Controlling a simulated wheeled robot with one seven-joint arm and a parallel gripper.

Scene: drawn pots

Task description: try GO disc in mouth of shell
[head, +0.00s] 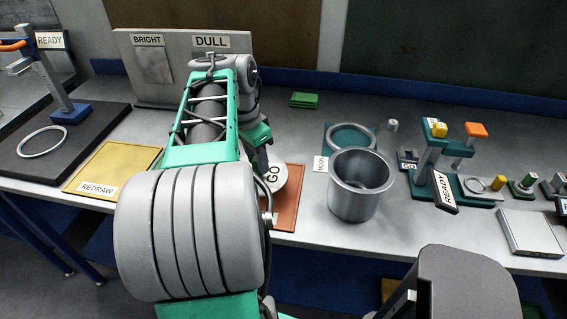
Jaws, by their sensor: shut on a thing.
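The GO disc (277,181) is pale and round with a black GO label. It shows just right of my arm, over the reddish-brown mat (287,218). My gripper (262,152) is mostly hidden behind my arm; it is shut on the disc at the disc's upper left. The contact itself and the disc's left part are hidden. I cannot tell how high the disc is above the mat. The shell (346,202) is a grey metal cylinder with its mouth open upward, standing to the right of the disc and apart from it. Its inside looks empty apart from shading.
A teal mat with a ring (348,129) and a NOON tag lies behind the shell. A READY fixture (424,165) and small blocks stand to the right. A yellow REDRAW mat (117,163) lies left. A BRIGHT/DULL panel (176,80) stands behind my arm.

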